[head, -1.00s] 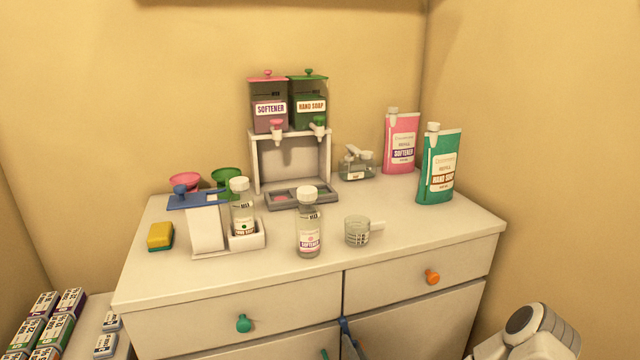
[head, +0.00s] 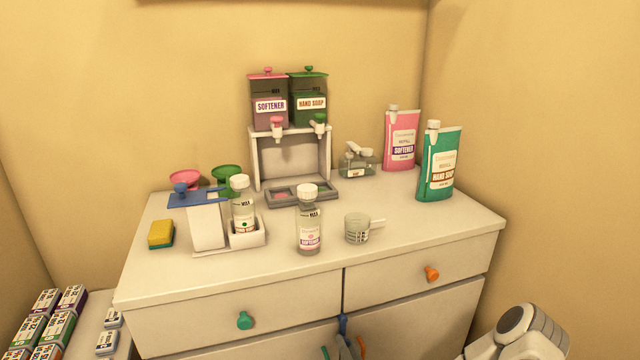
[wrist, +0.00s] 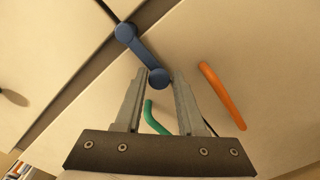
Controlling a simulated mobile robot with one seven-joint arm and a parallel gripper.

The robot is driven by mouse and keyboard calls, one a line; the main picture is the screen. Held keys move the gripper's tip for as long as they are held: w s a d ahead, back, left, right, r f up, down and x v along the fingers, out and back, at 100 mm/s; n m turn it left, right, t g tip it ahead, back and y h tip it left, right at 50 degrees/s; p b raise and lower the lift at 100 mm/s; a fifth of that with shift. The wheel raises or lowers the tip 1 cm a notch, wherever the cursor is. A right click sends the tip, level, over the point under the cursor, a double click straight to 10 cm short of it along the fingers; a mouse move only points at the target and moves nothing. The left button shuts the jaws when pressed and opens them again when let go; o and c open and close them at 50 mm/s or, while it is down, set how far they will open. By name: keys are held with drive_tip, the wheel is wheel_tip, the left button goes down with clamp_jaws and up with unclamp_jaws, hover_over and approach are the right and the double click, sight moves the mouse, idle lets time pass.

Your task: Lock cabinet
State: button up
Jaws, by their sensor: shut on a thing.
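The cabinet (head: 230,342) has two lower doors. In the wrist view, a green handle (wrist: 156,118) is on one door and an orange handle (wrist: 222,95) on the other. A blue latch (wrist: 141,54) has its round pivot at the dark strip above the doors and its round knob toward their seam. My gripper (wrist: 159,80) is shut on the knob end. In the head view, the latch (head: 342,322) shows at the bottom edge, below the drawers; my gripper is only partly visible there.
A green drawer knob (head: 245,320) and an orange drawer knob (head: 432,274) stick out above the doors. Bottles, dispensers and a glass cup (head: 357,228) stand on the countertop (head: 410,245). Small boxes (head: 50,330) lie at the lower left. A wall rises close on the right.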

drive_tip(key=shift+w+a+r, duration=0.1)
drive_tip(key=shift+w+a, duration=0.25)
drive_tip(key=shift+a, duration=0.2)
drive_tip(key=o, duration=0.6)
drive_tip(key=shift+s, duration=0.1)
drive_tip(key=shift+f+p+v, duration=0.2)
drive_tip(key=shift+p+v, duration=1.2)
drive_tip(key=shift+v, duration=2.05)
drive_tip(key=shift+d+r, duration=0.1)
drive_tip(key=shift+d, duration=0.05)
